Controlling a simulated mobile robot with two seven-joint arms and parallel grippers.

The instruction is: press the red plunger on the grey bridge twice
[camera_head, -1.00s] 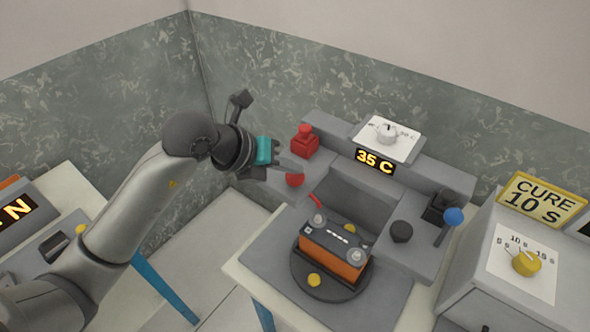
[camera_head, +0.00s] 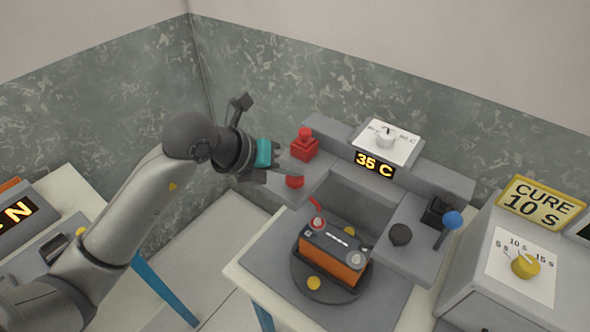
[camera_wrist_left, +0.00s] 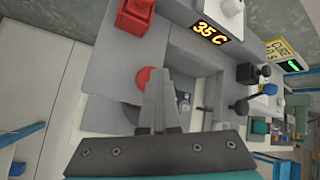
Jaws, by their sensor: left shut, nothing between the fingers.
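The grey bridge (camera_head: 345,178) stands on a table, with a battery (camera_head: 335,252) on a round turntable in front of it. A rounded red plunger (camera_head: 294,182) sits on the bridge's left arm; in the left wrist view the red plunger (camera_wrist_left: 146,80) is partly covered by the fingers. My left gripper (camera_head: 292,172) is shut and empty, its tips right at the plunger; I cannot tell whether they touch it. The gripper's fingers also show in the left wrist view (camera_wrist_left: 158,78). A red piece (camera_head: 317,222) with a red lead is at the battery's left terminal. My right gripper is out of view.
A red block with a button (camera_head: 304,148) stands behind the plunger. A 35 C display (camera_head: 375,164), a white dial plate (camera_head: 404,150), a black knob (camera_head: 400,235) and a blue-knobbed lever (camera_head: 452,219) are to the right. A CURE 10 S unit (camera_head: 540,204) stands at far right.

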